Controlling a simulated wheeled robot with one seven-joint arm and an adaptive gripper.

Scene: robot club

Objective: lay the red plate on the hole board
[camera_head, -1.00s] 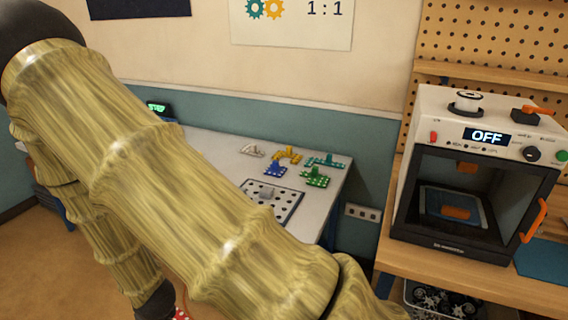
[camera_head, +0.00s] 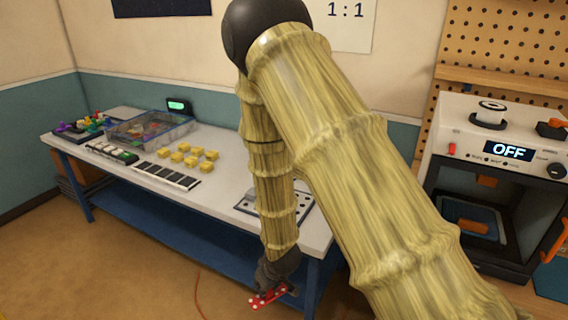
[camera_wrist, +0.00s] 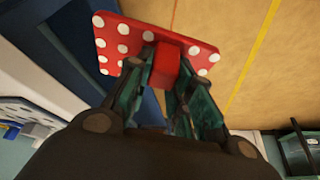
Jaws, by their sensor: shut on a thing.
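The red plate with white spots (camera_head: 268,298) hangs in my gripper (camera_head: 281,287), low in front of the table's front edge. In the wrist view my gripper (camera_wrist: 172,95) is shut on a red block on the plate (camera_wrist: 125,45). The plate is over the floor, apart from the table. The hole board (camera_head: 303,203) lies on the right end of the white table, mostly hidden behind my arm. Its edge also shows at the left of the wrist view (camera_wrist: 25,112), with a grey block on it.
The white table (camera_head: 225,170) carries several yellow blocks (camera_head: 190,156), a dark striped strip (camera_head: 166,175), a clear bin (camera_head: 150,128) and a tray of coloured pieces (camera_head: 85,126). My arm hides the table's right back.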

